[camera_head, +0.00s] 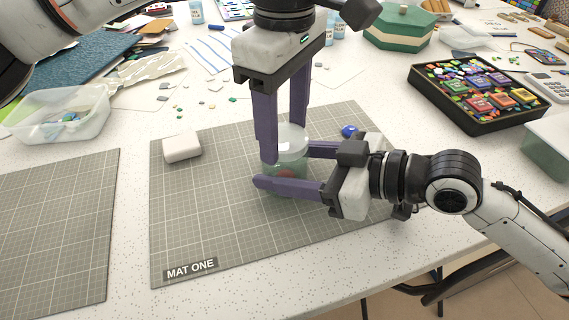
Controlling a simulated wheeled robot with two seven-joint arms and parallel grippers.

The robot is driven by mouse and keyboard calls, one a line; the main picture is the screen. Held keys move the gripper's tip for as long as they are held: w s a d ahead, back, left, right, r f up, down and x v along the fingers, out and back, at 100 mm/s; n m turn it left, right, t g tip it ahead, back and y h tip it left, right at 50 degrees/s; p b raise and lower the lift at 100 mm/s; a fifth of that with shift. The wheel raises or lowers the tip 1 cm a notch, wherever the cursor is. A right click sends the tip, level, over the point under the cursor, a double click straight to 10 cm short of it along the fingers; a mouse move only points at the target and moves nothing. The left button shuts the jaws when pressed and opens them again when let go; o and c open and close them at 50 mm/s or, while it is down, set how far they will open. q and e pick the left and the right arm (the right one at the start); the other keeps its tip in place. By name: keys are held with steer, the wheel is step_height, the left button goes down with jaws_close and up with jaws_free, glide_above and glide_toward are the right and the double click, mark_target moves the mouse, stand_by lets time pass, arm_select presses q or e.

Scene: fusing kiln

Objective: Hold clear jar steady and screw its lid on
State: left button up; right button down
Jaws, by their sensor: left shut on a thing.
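My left gripper (284,142) points down from above and is shut on the lid, one finger on the near left, the other at the far side. My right gripper (281,166) reaches in from the right, low, with one finger in front of the jar and one behind it, shut on the jar. The fingers hide part of the jar and lid.
The mat labelled MAT ONE (225,235) has free room in front. A white block (182,148) lies on its left, and a small blue object (349,131) lies behind my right gripper. A black tray of colourful pieces (470,115) and a clear bin (62,113) stand farther out.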

arm_select(q)
steer(key=shift+s, duration=0.1)
steer(key=o, duration=1.1)
steer(key=shift+o, duration=0.2)
steer(key=shift+r, duration=2.25)
steer(key=shift+c, duration=0.3)
